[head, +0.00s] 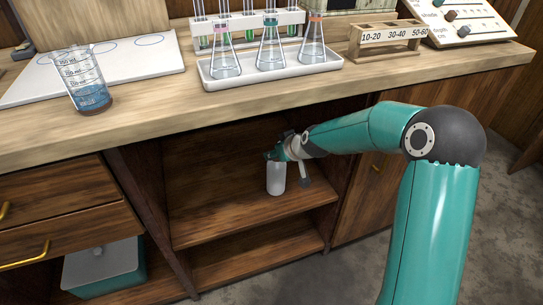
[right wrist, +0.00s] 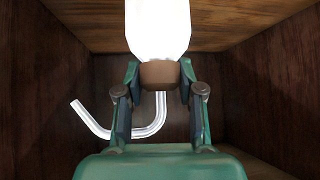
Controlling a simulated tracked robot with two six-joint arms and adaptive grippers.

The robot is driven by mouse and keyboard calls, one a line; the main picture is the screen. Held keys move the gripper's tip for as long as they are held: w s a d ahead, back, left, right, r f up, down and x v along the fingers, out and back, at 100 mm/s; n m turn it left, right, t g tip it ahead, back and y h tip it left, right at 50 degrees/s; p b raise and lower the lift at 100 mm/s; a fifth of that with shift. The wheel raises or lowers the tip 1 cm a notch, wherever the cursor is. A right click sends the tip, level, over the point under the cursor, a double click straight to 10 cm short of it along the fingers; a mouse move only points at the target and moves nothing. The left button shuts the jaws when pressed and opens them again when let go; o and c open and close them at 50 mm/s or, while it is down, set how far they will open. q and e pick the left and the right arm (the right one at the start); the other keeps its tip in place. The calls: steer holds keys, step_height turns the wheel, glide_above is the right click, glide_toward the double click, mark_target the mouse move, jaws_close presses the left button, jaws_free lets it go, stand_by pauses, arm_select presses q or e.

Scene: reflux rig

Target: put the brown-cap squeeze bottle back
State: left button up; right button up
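The squeeze bottle (head: 276,179) is white and upright inside the open shelf compartment under the bench. In the right wrist view its white body (right wrist: 158,28) is at the top, with the brown cap (right wrist: 160,75) below it and a bent clear spout (right wrist: 135,130) curving off to the left. My right gripper (head: 275,156) reaches into the compartment at the bottle's top. In the wrist view its fingertips (right wrist: 160,70) press on both sides of the brown cap. I cannot tell whether the bottle's base touches the shelf. My left gripper is out of view.
The shelf board (head: 215,215) is otherwise bare, with wooden walls close on both sides. The bench top (head: 150,98) overhangs it. Above stand a beaker (head: 84,85), a white tray (head: 225,80) of flasks and a labelled wooden rack (head: 385,42). A teal box (head: 105,268) sits lower left.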

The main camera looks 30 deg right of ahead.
steer(key=o, duration=0.4)
steer(key=shift+c, duration=0.2)
steer(key=shift+s+d+r+p, duration=0.1)
steer(key=shift+s+r+p, duration=0.25)
steer(key=shift+r+p, duration=0.2)
steer(key=p+v, duration=0.7)
steer(key=v, duration=0.3)
steer(key=s+a+f+g+y, duration=0.2)
steer(key=s+a+f, duration=0.2)
steer(key=a+f, duration=0.45)
steer(key=s+a+f+g+y, duration=0.2)
steer(key=s+a+f, duration=0.2)
steer(key=a+f, duration=0.4)
steer(key=s+a+f+g, duration=0.2)
steer(key=s+a+f, duration=0.2)
steer(key=s, duration=0.2)
steer(key=s+a+f+m+g, duration=0.1)
steer(key=s+a+f+g, duration=0.1)
steer(key=s+a+f, duration=0.3)
steer(key=shift+s+f, duration=0.35)
steer(key=shift+s, duration=0.55)
steer(key=shift+p, duration=0.3)
